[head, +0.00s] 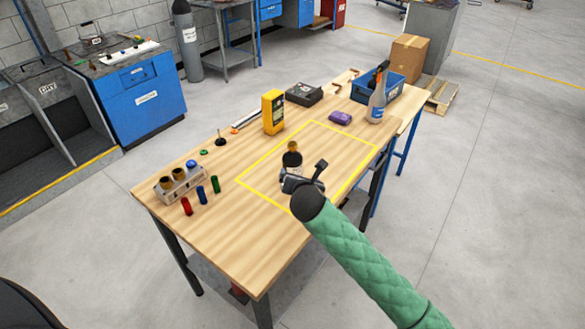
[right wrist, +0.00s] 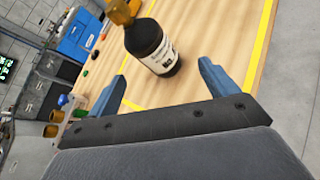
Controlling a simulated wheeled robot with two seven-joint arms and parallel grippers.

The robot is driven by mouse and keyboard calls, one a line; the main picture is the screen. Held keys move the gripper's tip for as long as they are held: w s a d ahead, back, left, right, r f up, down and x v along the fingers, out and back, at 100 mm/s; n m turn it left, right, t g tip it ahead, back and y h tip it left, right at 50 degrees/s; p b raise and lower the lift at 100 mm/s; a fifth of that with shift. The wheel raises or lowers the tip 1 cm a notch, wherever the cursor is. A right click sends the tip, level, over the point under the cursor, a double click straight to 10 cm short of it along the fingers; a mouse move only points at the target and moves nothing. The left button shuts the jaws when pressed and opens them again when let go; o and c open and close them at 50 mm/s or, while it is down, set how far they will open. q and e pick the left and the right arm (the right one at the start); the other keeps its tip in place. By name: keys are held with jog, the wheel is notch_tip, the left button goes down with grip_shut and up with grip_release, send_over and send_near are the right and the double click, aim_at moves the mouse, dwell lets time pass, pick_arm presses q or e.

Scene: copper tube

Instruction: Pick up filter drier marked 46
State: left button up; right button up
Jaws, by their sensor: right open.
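A dark cylinder with a brass top and a white label (head: 292,160) stands inside the yellow outline on the wooden table. It also shows in the right wrist view (right wrist: 150,45), where the label's number is too small to read, so I cannot confirm 46. My right gripper (head: 301,174) is just on the near side of the cylinder and partly covers its lower part. In the right wrist view the blue fingers of my right gripper (right wrist: 163,69) are spread apart and empty, with the cylinder ahead of the gap between them. My left gripper is not in view.
A rack (head: 180,186) with brass-topped and blue-topped pieces stands at the table's left, beside red (head: 186,206), blue (head: 200,195) and green (head: 216,184) small cylinders. A yellow device (head: 273,112), purple pack (head: 340,118), spray bottle (head: 376,103) and blue bin (head: 400,88) stand farther back.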

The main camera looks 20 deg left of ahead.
aim_at(293, 161)
jog(key=w+a+n, duration=0.1)
jog(key=w+a+r+n, duration=0.1)
jog(key=n, duration=0.1)
jog(key=shift+r+t, duration=0.15)
jog(key=shift+t, duration=0.15)
jog(key=shift+w+a+r+n, duration=0.1)
jog(key=shift+w+a+n, duration=0.15)
jog(key=shift+n, duration=0.15)
jog(key=shift+w+a, duration=0.25)
jog(key=shift+w, duration=0.1)
jog(key=p+x, duration=0.3)
jog(key=x, duration=0.3)
jog(key=shift+w, duration=0.25)
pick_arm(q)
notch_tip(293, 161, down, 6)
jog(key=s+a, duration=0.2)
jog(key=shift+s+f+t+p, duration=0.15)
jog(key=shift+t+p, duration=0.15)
pick_arm(e)
jog(key=shift+w+a+f+y, duration=0.1)
jog(key=shift+w+f+y, duration=0.1)
jog(key=shift+w+y, duration=0.1)
jog(key=c, duration=1.2)
jog(key=shift+r, duration=0.1)
jog(key=shift+c, duration=1.3)
